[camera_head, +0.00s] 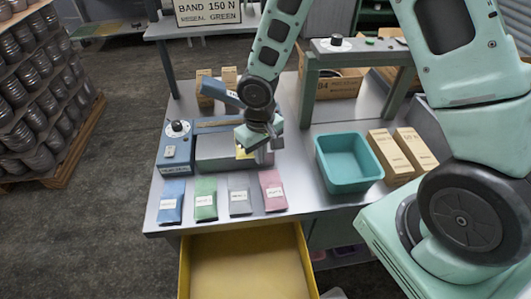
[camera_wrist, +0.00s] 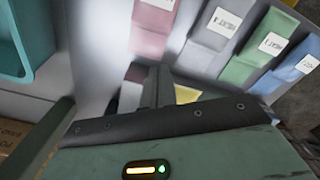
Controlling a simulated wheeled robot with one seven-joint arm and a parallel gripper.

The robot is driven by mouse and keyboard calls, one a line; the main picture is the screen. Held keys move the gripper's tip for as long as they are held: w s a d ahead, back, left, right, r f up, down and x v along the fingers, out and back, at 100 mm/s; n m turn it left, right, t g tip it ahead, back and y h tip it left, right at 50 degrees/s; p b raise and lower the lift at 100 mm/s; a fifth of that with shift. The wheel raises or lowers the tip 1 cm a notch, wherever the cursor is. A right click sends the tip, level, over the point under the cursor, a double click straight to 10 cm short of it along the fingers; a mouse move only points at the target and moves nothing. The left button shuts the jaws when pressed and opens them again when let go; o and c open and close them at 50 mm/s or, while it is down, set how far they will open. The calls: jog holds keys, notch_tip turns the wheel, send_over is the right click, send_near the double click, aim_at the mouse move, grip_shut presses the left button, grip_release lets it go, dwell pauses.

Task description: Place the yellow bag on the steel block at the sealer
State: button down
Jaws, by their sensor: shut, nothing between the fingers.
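The yellow bag (camera_head: 241,154) shows as a small patch at the right part of the grey steel block (camera_head: 212,153), beside and partly behind my gripper (camera_head: 266,143). In the wrist view a corner of the yellow bag (camera_wrist: 187,95) peeks out beside my gripper's dark fingers (camera_wrist: 155,88); the rest is hidden. My gripper is shut and empty, low over the block's right end. I cannot tell whether it touches the bag. The blue sealer (camera_head: 176,148) with its dial stands at the block's left, its raised arm (camera_head: 220,92) behind.
Blue (camera_head: 171,202), green (camera_head: 205,198), grey (camera_head: 239,195) and pink (camera_head: 273,190) bags lie in a row along the table's front. A teal bin (camera_head: 346,165) and cardboard boxes (camera_head: 398,154) stand right. A yellow drawer (camera_head: 247,275) is open below.

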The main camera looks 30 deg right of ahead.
jog(key=shift+w, duration=0.1)
jog(key=w, duration=0.2)
jog(key=w+a, duration=0.1)
jog(key=w, duration=0.4)
jog(key=shift+w+a+p, duration=0.1)
jog(key=shift+a+p, duration=0.25)
jog(key=shift+p, duration=0.05)
